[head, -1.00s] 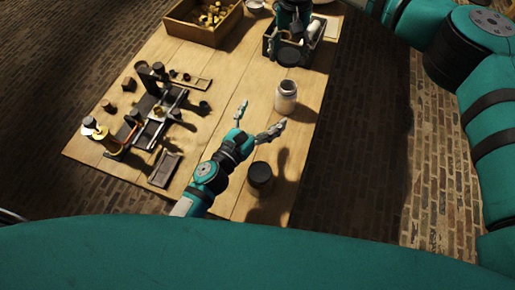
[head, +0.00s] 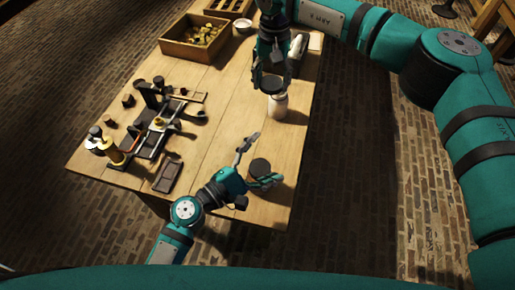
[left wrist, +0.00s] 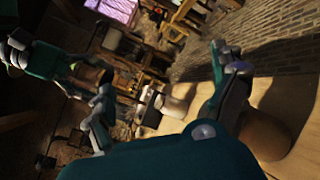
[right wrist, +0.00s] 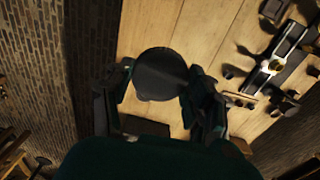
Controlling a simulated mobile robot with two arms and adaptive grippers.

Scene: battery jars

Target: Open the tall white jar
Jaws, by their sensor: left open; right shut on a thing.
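The white jar (head: 278,106) stands upright on the right part of the table in the head view. My right gripper (head: 272,82) points down over it, shut on a round black lid (head: 271,85). The lid is at the jar's mouth or just above it; I cannot tell if they touch. In the right wrist view the lid (right wrist: 160,72) sits between the fingers and hides the jar.
A wooden box (head: 166,50) with brass-coloured pieces stands at the back left. A dark rack (head: 158,125) with small parts is at the left, a small tray (head: 168,176) in front. A dark crate behind my right arm is partly hidden. The table's middle is clear.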

